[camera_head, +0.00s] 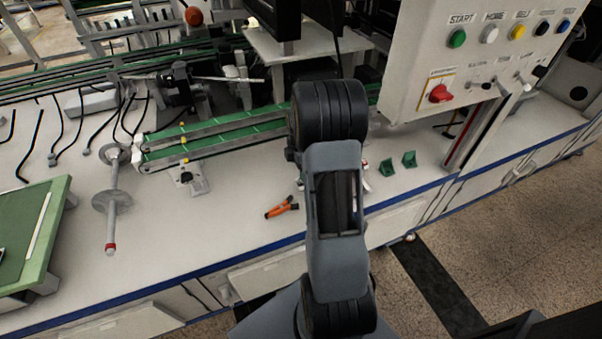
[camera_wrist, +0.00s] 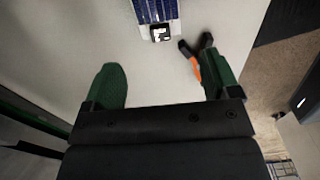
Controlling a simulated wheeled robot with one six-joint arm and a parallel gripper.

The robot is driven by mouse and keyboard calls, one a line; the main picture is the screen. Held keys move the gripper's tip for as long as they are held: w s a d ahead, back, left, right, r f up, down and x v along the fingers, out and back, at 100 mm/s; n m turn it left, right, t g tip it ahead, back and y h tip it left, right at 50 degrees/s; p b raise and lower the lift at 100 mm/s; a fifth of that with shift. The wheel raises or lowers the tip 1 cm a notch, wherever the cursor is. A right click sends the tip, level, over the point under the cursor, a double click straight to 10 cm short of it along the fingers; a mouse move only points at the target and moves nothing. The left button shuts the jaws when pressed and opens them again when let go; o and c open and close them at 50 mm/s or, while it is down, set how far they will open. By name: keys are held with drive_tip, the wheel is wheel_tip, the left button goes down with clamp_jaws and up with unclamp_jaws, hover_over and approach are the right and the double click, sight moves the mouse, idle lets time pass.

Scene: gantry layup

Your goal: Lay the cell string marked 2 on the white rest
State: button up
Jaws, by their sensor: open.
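A blue cell string (camera_wrist: 157,10) with pale lines lies ahead of my gripper in the wrist view, cut off by the top edge. A black-and-white marker tag (camera_wrist: 160,33) sits at its near end; I cannot read a number on it. My gripper (camera_wrist: 162,72) has green fingers spread wide, with nothing between them. The string's near end is just beyond the fingertips, roughly centred and apart from them. In the head view my arm hides the gripper and the string. I cannot make out the white rest with certainty in either view.
Orange pliers (camera_head: 282,208) lie on the white bench (camera_head: 240,222), close beside my right finger in the wrist view (camera_wrist: 196,66). A green conveyor (camera_head: 215,138) and a control box (camera_head: 470,60) are behind. A green board (camera_head: 55,215) is far left.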

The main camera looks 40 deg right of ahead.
wheel_tip(320, 180, up, 6)
drive_tip(key=p, duration=0.1)
drive_tip(key=s+a+r+m+t, duration=0.1)
drive_tip(key=s+a+r+m, duration=0.25)
drive_tip(key=a, duration=0.35)
drive_tip(key=s+a+r+m+t, duration=0.1)
drive_tip(key=s+a+r+m, duration=0.1)
drive_tip(key=a+r+m, duration=0.35)
drive_tip(key=s+a+m+t, duration=0.1)
drive_tip(key=s+a+m, duration=0.5)
drive_tip(key=s+a, duration=0.2)
drive_tip(key=shift+s+a, duration=0.35)
drive_tip(key=shift+s, duration=0.1)
